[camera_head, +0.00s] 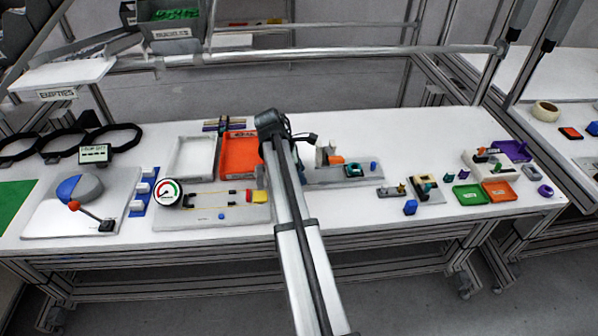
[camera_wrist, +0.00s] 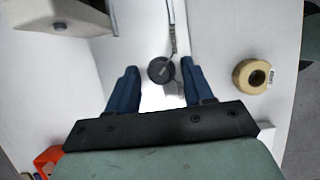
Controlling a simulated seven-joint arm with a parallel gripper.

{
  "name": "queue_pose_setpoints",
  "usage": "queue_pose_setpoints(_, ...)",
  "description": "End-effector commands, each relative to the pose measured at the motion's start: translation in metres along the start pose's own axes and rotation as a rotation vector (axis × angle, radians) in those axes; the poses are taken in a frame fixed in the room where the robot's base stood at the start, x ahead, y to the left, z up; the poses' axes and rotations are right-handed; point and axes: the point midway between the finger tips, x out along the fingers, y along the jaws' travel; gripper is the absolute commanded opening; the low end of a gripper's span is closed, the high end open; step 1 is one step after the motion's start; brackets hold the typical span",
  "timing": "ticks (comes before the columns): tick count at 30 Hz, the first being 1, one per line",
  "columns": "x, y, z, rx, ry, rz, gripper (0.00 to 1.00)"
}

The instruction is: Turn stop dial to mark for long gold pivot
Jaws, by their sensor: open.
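In the wrist view, my gripper (camera_wrist: 159,68) is open, with its two blue fingers apart and nothing held. A round black dial-like part (camera_wrist: 162,71) with small light marking shows between the fingertips. It sits on a narrow grey strip (camera_wrist: 172,30) over a white surface. I cannot tell how far above it the fingers are, and I cannot read its marking. In the head view, my arm crosses the middle of the bench and the fingers cannot be made out. I cannot pick out a long gold pivot for certain.
In the wrist view, a cream tape roll (camera_wrist: 252,76) lies to the right and a pale block (camera_wrist: 60,15) at upper left. In the head view, a white tray (camera_head: 194,157), an orange tray (camera_head: 240,157) and a gauge (camera_head: 168,193) stand left of my arm.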

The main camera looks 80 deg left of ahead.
Motion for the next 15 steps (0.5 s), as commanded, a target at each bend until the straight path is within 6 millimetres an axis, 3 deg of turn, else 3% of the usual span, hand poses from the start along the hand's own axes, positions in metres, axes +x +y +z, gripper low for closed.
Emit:
queue_pose_setpoints(8,0.001,0.0,0.0001,0.0,0.0,0.0,0.51)
queue_pose_setpoints(15,0.0009,0.0,0.0002,0.0,0.0,0.0,0.28)
